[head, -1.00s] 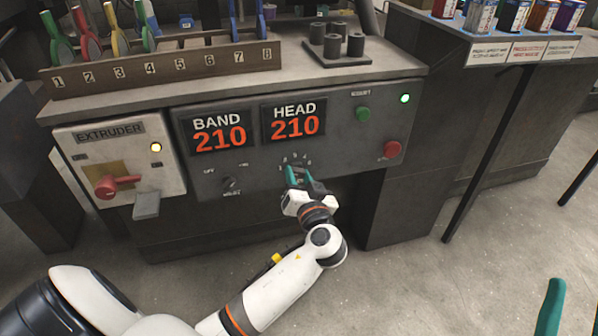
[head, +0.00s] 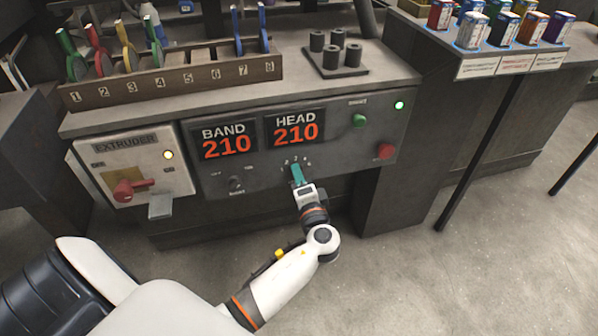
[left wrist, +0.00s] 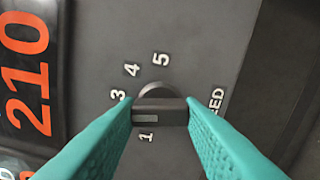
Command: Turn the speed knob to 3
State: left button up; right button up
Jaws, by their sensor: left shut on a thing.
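The speed knob (left wrist: 160,112) is a dark bar-shaped grip on a round base, in the middle of the left wrist view. A pale mark shows on its left part. The digits 1, 3, 4 and 5 show around it; 2 is not visible, and which digit the mark points to is unclear. My left gripper (left wrist: 160,115) has its teal fingers shut on the knob, one on each side. In the head view my left gripper (head: 297,174) is at the panel below the HEAD display and hides the knob. My right gripper is out of view.
The grey control panel (head: 342,150) has a green button (head: 359,120) and a red button (head: 385,152) at right. Another knob (head: 236,183) and the extruder box with a red switch (head: 124,190) are at left. The floor in front is clear.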

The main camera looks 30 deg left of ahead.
pick_arm(q)
jog(key=shift+m+p, duration=0.65)
jog(key=shift+m, duration=0.35)
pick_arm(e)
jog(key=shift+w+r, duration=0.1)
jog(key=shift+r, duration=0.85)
pick_arm(q)
jog(key=o, duration=1)
jog(key=shift+d, duration=0.15)
jog(key=v, duration=1.2)
jog(key=shift+p, duration=0.35)
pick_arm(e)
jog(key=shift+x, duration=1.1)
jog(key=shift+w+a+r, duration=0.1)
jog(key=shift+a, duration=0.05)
